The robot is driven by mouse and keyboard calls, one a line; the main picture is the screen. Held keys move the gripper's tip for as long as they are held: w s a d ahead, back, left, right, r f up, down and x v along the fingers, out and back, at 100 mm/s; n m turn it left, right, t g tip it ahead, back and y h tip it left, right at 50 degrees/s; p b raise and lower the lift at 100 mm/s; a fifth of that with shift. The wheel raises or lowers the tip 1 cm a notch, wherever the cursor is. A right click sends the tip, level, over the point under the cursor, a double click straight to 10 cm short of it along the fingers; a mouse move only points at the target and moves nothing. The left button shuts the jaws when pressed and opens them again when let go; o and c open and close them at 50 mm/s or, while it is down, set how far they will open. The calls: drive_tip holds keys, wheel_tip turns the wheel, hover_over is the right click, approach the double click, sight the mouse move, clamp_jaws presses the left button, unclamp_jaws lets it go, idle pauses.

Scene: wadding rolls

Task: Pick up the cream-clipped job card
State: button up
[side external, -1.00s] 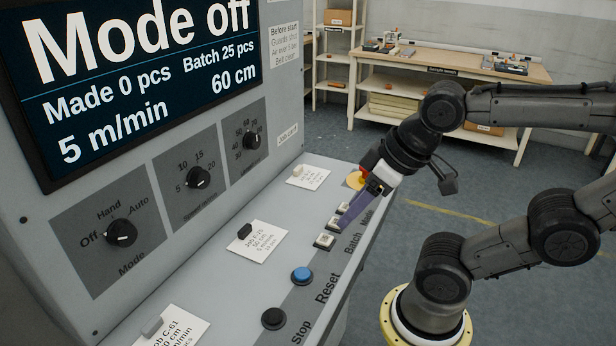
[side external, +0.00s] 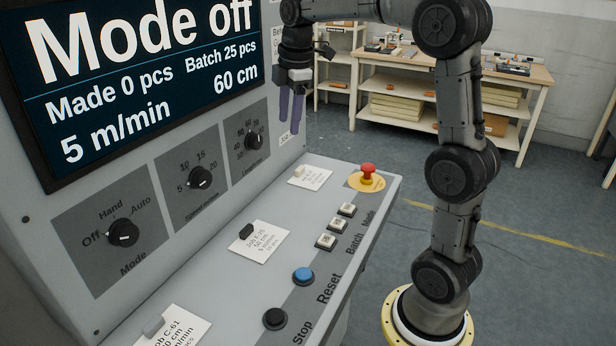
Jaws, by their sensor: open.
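The cream-clipped job card (side external: 315,178) lies flat at the far end of the sloping grey console shelf, its cream clip (side external: 299,171) on its upper left edge. Its print is too small to read. My gripper (side external: 290,122) points down with purple fingers parted and empty. In the picture it hangs above and slightly left of that card, apart from it, in front of the upright panel. A card with a dark clip (side external: 259,246) lies mid-shelf. A card with a grey clip (side external: 178,330) lies nearest, cut off by the bottom edge.
A red emergency button (side external: 368,172) on a yellow base stands right of the cream-clipped card. White buttons (side external: 326,241), a blue button (side external: 303,276) and a black button (side external: 275,319) line the shelf's right side. Knobs (side external: 200,178) stick out from the upright panel.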

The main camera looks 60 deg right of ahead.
drive_tip(key=w+d+f+n+g, duration=0.1)
drive_tip(key=w+d+f+n, duration=0.25)
drive_tip(key=d, duration=0.35)
drive_tip(key=n, duration=0.3)
approach(300, 168)
drive_tip(key=shift+g+y, duration=0.4)
drive_tip(key=f, duration=0.8)
drive_tip(key=shift+w+d+f, duration=0.25)
drive_tip(key=shift+w+f, duration=0.05)
clamp_jaws()
